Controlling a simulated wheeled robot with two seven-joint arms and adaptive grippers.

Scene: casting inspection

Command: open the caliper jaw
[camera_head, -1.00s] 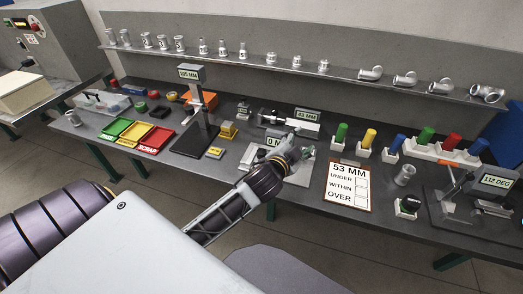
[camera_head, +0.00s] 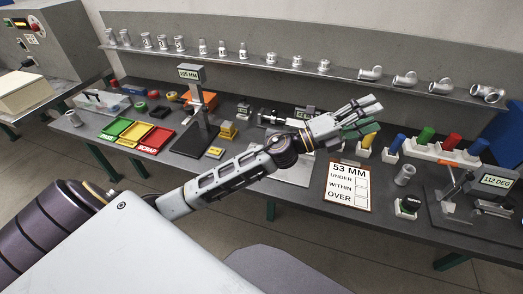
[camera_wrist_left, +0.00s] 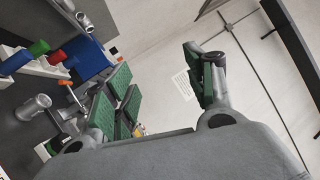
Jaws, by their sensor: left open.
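My left gripper (camera_head: 371,115) is open and empty, held above the bench's right half, its fingers spread toward the right. In the left wrist view its green-padded fingers (camera_wrist_left: 165,88) stand wide apart with nothing between them. The caliper is mostly hidden behind my left forearm and hand. Only part of a pale base plate (camera_head: 296,178) shows below the forearm, and a partly covered readout (camera_head: 306,112) shows just above the hand. I cannot tell how the caliper jaw stands. My right gripper is not in view.
A 53 MM card (camera_head: 348,187) lies in front of the hand. Coloured cylinders in white holders (camera_head: 440,150) and a 112 DEG gauge (camera_head: 494,182) stand at the right. A height gauge (camera_head: 200,125) and coloured trays (camera_head: 135,133) stand at the left. A shelf (camera_head: 280,64) of castings runs behind.

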